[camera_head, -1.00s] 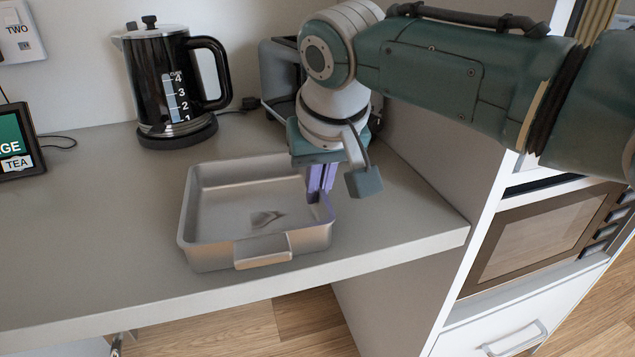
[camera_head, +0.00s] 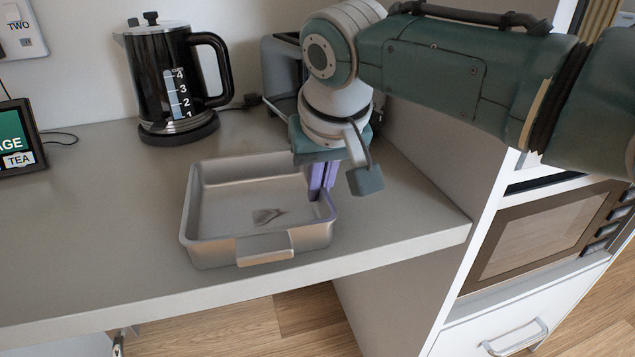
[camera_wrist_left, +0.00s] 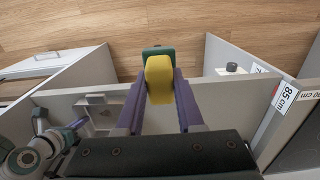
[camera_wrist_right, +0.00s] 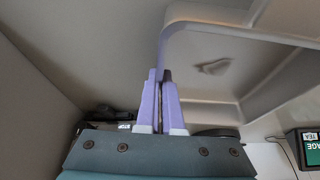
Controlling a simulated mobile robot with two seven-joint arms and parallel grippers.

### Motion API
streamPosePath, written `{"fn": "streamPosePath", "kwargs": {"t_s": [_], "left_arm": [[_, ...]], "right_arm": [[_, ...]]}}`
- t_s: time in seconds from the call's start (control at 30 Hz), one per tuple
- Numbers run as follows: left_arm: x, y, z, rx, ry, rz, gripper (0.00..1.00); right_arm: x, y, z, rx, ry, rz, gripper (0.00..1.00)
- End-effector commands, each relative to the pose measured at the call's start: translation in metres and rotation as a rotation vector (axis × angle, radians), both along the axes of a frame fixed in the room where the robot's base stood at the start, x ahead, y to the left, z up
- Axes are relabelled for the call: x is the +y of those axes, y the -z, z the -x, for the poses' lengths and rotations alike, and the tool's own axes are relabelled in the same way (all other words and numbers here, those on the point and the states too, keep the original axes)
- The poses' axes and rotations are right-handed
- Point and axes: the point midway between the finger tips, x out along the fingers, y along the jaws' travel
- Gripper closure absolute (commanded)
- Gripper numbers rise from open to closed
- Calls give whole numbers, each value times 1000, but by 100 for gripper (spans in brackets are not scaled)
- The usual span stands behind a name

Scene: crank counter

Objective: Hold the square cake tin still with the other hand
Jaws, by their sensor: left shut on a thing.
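The square cake tin (camera_head: 262,250) is a grey metal tin on the counter near its front edge, with a small dark mark on its floor. My right gripper (camera_head: 321,192) points down at the tin's right wall. In the right wrist view its purple fingers (camera_wrist_right: 160,85) are close together on either side of the tin's wall (camera_wrist_right: 235,30), shut on it. My left gripper (camera_wrist_left: 160,92) shows in the left wrist view. It is shut on a yellow block (camera_wrist_left: 159,78) with a dark green end, held above the floor and away from the tin.
A black kettle (camera_head: 172,85) stands behind the tin at the left, with a toaster (camera_head: 283,75) at the back. A dark screen (camera_head: 15,140) stands at the far left. A tall white side panel (camera_head: 440,130) bounds the counter at the right. The counter left of the tin is clear.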

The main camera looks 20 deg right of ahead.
Motion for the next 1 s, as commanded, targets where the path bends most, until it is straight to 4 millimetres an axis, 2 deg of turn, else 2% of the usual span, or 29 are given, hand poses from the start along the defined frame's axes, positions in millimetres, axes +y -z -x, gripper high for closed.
{"fn": "streamPosePath", "kwargs": {"t_s": [0.1,0.2,0.43,0.77,1.0], "left_arm": [[0,0,0,0,0,0,100],[0,0,0,0,0,0,100],[0,0,0,0,0,0,100],[0,0,0,0,0,0,100],[0,0,0,0,0,0,100]], "right_arm": [[0,0,0,0,1,0,100],[0,0,0,0,1,0,86],[0,0,0,0,0,0,62],[0,-3,1,-1,0,-1,62],[1,-27,10,-5,-1,-2,62]]}}
